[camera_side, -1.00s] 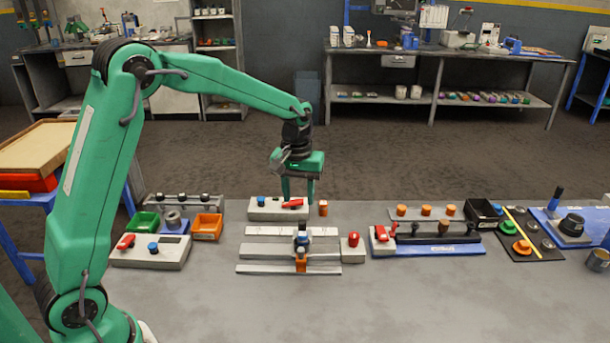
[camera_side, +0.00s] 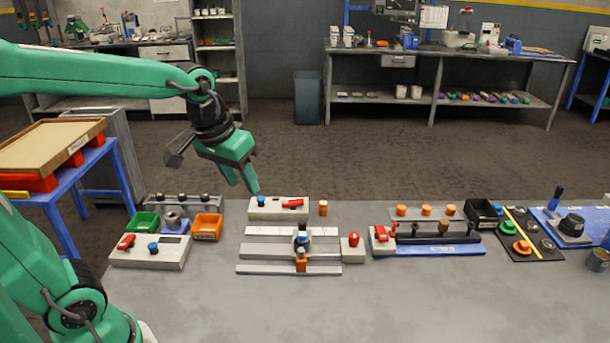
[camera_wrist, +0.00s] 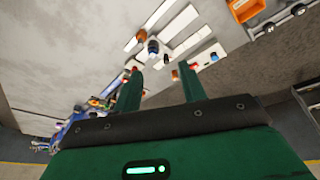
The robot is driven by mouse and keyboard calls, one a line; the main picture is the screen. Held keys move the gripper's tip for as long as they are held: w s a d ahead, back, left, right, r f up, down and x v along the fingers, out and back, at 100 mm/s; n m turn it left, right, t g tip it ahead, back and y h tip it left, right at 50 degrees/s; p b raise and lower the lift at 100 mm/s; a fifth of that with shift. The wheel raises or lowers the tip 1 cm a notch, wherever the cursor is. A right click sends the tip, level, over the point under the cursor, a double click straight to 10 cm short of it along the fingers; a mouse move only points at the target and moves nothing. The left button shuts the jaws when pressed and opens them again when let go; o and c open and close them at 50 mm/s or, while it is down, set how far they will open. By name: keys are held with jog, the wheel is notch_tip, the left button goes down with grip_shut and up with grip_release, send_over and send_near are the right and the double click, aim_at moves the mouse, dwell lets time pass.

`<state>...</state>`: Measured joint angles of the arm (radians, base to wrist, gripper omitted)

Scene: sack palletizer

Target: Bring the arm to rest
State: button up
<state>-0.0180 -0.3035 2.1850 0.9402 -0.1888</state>
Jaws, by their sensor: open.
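My green gripper (camera_side: 242,182) hangs tilted above the back edge of the bench, left of the grey box (camera_side: 262,213) with a blue knob and a red lever. Its two fingers are apart with nothing between them. In the wrist view my gripper (camera_wrist: 161,78) also shows two separate green fingers, with the bench top beyond them. The fingers appear clear of everything. My arm reaches in from the left with its upper link nearly level.
On the grey bench (camera_side: 400,310) stand a rail fixture (camera_side: 265,250), an orange bin (camera_side: 207,227), a green bin (camera_side: 144,223), a control box (camera_side: 172,258) and a blue-based fixture (camera_side: 450,249). A blue stand (camera_side: 75,185) with a tray is at left. The bench front is clear.

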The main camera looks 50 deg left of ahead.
jog(key=s+m+t, duration=0.2)
jog(key=s, duration=0.7)
jog(key=shift+s+d+f, duration=0.3)
jog(key=shift+s+f, duration=0.05)
jog(key=shift+s, duration=0.05)
dwell(0.5)
